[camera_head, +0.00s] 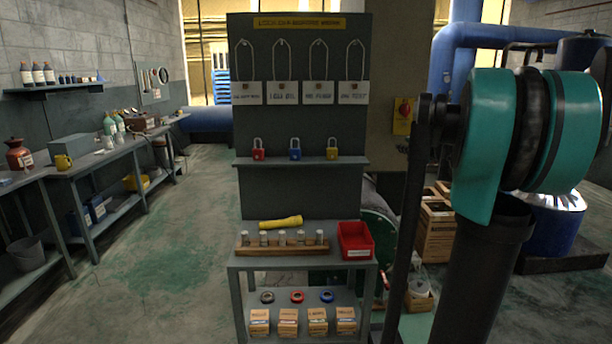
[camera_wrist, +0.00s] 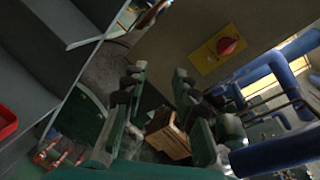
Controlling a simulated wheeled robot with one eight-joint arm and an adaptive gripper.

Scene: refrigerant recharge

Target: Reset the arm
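My arm fills the right side of the head view, with a large teal and black joint close to the camera. My gripper (camera_wrist: 160,74) shows in the wrist view, where its two green and dark fingers stand apart with a clear gap. I see nothing held between them. Beyond the gap are a brown box (camera_wrist: 168,136) and the floor. The gripper cannot be made out in the head view.
A grey lockout board (camera_head: 302,112) with tags and three padlocks stands ahead, close to my arm. Its lower shelf holds a yellow flashlight (camera_head: 281,222) and red bin (camera_head: 356,240). A red switch (camera_wrist: 228,46) is near the gripper. Floor (camera_head: 185,240) at left is clear.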

